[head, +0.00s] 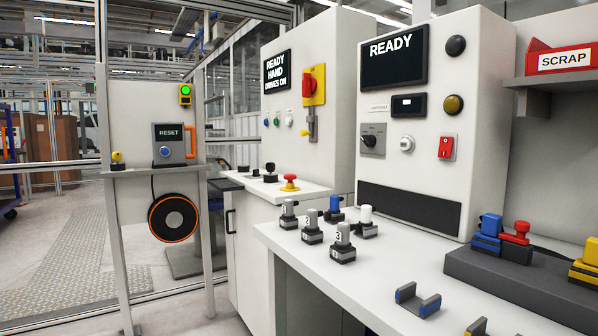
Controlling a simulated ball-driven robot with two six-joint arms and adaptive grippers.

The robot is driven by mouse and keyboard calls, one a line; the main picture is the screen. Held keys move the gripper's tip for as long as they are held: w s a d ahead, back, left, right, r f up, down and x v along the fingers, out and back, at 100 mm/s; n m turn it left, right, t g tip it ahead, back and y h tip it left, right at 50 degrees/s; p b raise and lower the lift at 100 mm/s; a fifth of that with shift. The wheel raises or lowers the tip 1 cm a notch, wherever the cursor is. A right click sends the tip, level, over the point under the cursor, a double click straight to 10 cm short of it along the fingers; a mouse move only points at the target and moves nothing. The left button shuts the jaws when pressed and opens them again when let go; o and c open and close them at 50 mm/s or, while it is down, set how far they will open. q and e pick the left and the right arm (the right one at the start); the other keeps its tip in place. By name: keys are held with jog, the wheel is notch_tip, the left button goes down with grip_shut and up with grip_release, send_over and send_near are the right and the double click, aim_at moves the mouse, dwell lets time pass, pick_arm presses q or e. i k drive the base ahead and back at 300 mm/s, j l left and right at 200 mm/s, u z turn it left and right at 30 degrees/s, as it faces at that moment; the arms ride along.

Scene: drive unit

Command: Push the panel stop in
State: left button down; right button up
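A red mushroom button on a yellow collar, which looks like the panel stop (290,182), stands on the light desk ledge (262,189) of the middle cabinet. Its head shows above the collar; I cannot tell whether it is in or out. Behind it, the middle cabinet (335,120) has a display reading "READY HAND DRIVES ON" (277,72) and a red-and-yellow rotary switch (313,85). Neither of my grippers shows in the head view, and nothing is seen touching the button.
Black knobs (270,172) stand left of the button. Several grey connector pieces (342,243) stand on the white bench (375,285) in front, with a blue-ended bracket (417,300). The right cabinet (480,120) reads "READY". A RESET box (169,145) hangs at left.

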aim_at(290, 178)
jog(key=i+j+z, duration=0.1)
jog(key=z, duration=0.25)
jog(key=i+j+z, duration=0.1)
jog(key=z, duration=0.3)
jog(key=i+j+z, duration=0.1)
jog(key=z, duration=0.25)
jog(key=i+j+z, duration=0.15)
jog(key=j, duration=0.35)
jog(key=i+j+z, duration=0.2)
jog(key=j, duration=0.3)
jog(key=i+j+z, duration=0.15)
jog(key=j, duration=0.4)
jog(key=j+z, duration=0.2)
jog(key=j, duration=0.75)
jog(key=i+j, duration=0.1)
jog(key=j, duration=0.3)
